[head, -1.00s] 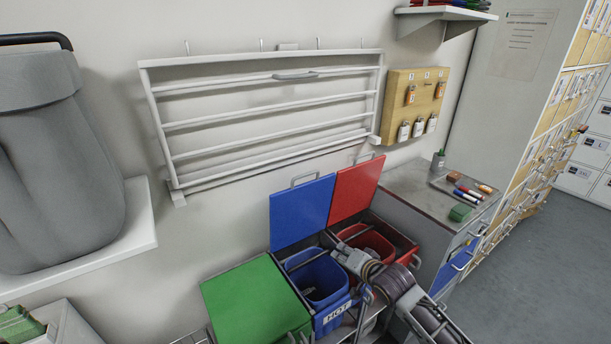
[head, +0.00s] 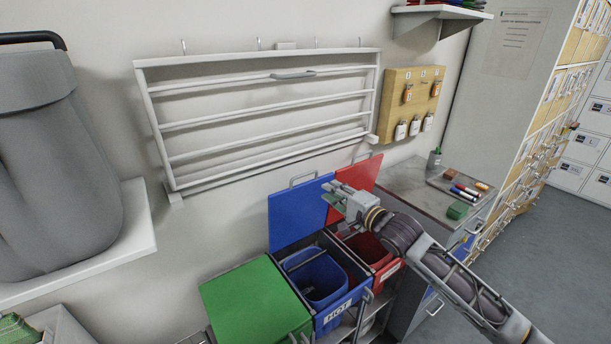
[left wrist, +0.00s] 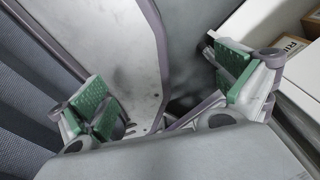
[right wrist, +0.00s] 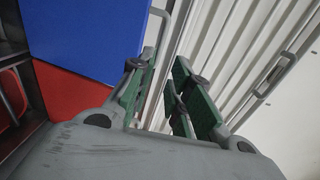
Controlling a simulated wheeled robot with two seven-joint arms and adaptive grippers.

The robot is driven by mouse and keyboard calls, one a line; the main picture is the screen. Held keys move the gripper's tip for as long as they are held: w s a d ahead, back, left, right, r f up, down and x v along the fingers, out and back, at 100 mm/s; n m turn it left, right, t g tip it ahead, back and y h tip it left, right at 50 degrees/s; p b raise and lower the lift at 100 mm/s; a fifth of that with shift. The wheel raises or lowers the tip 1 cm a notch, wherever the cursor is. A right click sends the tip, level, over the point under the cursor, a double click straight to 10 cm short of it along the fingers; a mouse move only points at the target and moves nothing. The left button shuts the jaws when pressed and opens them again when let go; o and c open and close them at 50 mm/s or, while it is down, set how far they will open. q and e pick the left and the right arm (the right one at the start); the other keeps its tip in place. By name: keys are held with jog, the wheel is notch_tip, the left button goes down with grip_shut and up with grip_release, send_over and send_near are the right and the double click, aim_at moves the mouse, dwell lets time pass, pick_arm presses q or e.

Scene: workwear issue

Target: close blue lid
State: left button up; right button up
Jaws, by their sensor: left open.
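The blue lid (head: 297,215) stands raised above the blue bin (head: 322,279), leaning near the wall, with a grey handle (head: 304,178) on its top edge. My right gripper (head: 336,197) is by the lid's right edge, in front of the red lid (head: 359,176). In the right wrist view the blue lid (right wrist: 90,35) and its handle (right wrist: 160,22) are just beyond the left finger; the fingers (right wrist: 165,95) are partly apart with nothing visible held. My left gripper (left wrist: 165,95) shows only in its wrist view, wide open and empty.
The green lid (head: 256,298) lies shut to the left. The red bin (head: 368,250) is open under my right arm. A wall rack (head: 265,115) is behind the lids. A grey counter (head: 410,185) with markers stands at the right.

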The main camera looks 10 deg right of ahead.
pick_arm(q)
jog(key=shift+a, duration=0.55)
pick_arm(e)
jog(key=shift+w, duration=0.1)
send_near(306, 174)
jog(key=shift+w, duration=1.25)
pick_arm(q)
jog(key=shift+s+d+r+p, duration=0.15)
jog(key=shift+d+r+p, duration=0.5)
jog(key=shift+r+p, duration=0.3)
pick_arm(e)
jog(key=shift+a+f+x, duration=0.15)
jog(key=shift+x, duration=1.9)
jog(key=shift+a+f+x, duration=0.1)
jog(key=shift+a+x, duration=0.05)
jog(key=shift+x, duration=1.85)
jog(key=shift+s, duration=0.1)
grip_shut()
